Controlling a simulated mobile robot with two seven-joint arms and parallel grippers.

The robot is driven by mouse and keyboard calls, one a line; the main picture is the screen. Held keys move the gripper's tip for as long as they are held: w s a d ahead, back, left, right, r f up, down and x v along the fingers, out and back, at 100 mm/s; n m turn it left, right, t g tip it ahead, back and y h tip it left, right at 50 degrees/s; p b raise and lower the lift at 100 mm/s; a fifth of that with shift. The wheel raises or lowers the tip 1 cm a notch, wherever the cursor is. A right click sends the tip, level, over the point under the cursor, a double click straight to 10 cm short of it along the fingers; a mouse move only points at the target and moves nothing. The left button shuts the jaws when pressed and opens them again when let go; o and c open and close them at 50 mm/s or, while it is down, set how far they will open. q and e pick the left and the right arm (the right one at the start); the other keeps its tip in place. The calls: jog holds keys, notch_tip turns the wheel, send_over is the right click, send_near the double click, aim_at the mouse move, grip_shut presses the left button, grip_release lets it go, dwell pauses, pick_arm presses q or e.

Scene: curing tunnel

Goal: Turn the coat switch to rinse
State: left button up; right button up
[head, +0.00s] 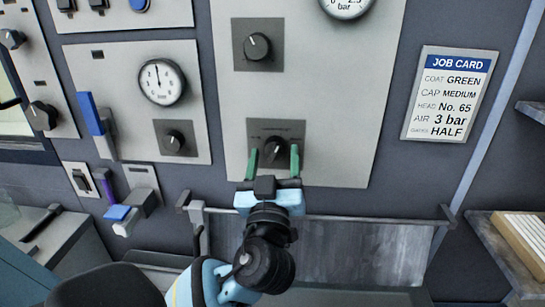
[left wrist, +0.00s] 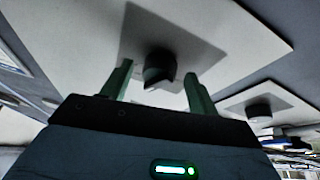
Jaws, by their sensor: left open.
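A black rotary knob (head: 273,150) sits on a dark square plate (head: 296,128) low on the large pale panel. Small print on the plate is too small to read, so I cannot tell its positions. My left gripper (head: 275,162) is open, with its green fingers on either side of this knob. In the left wrist view the knob (left wrist: 158,68) shows between and beyond the fingertips (left wrist: 157,82), with gaps on both sides. I see no grip on it. My right gripper is not in view.
Another knob (head: 257,46) is higher on the same panel. A smaller knob (head: 175,139) and a gauge (head: 161,81) are to the left, near a blue lever (head: 90,114). A job card (head: 447,94) reads coat green. A rail (head: 340,219) runs below the panel.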

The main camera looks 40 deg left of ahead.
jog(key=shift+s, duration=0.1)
pick_arm(q)
jog(key=c, duration=1)
jog(key=shift+o, duration=0.2)
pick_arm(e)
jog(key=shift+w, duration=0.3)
